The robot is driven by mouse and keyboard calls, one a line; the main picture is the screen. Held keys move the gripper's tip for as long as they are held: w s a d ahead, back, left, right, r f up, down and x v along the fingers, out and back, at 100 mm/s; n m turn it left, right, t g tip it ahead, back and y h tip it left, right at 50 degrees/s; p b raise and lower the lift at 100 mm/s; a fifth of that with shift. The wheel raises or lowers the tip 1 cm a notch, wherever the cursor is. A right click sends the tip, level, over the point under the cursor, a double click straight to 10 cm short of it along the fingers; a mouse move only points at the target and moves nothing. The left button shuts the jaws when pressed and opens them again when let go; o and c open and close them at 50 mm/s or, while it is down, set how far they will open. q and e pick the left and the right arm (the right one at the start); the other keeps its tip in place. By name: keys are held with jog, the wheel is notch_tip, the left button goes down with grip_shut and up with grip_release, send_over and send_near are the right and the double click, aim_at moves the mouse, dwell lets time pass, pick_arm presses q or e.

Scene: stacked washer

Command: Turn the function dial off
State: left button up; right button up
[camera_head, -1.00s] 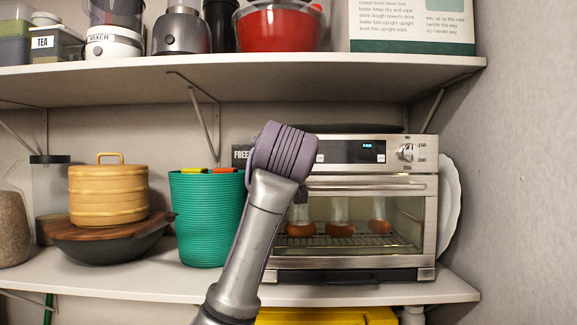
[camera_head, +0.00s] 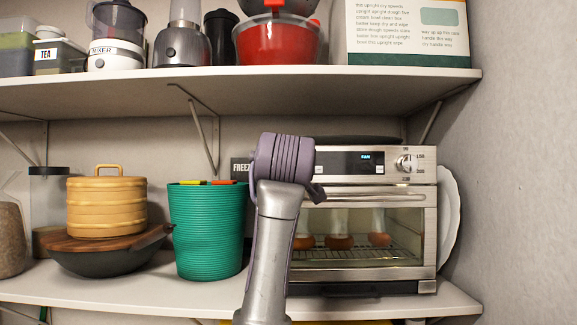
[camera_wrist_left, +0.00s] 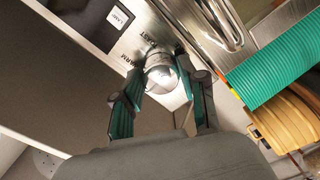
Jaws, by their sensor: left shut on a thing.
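The toaster oven (camera_head: 425,232) stands at the right of the lower shelf. In the left wrist view, a round metal knob, the function dial (camera_wrist_left: 160,72), sits on its panel beside printed words that seem to read TOAST and WARM. My left gripper (camera_wrist_left: 163,88) is shut on this dial, with one teal-padded finger on each side. In the head view, my left arm hides the dial and the gripper. A second dial (camera_head: 403,163), ringed with numbers, shows at the panel's right end. My right gripper is in neither view.
A teal ribbed basket (camera_head: 206,232) stands close left of the oven, and a tan lidded container (camera_head: 107,207) further left. The upper shelf (camera_head: 250,90) runs above the oven. A wall (camera_head: 530,190) is close on the right.

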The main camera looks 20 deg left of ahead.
pick_arm(q)
jog(key=o, duration=1.1)
jog(key=shift+a, duration=0.1)
jog(key=shift+o, duration=0.2)
jog(key=shift+s, duration=0.1)
jog(key=v, duration=1.2)
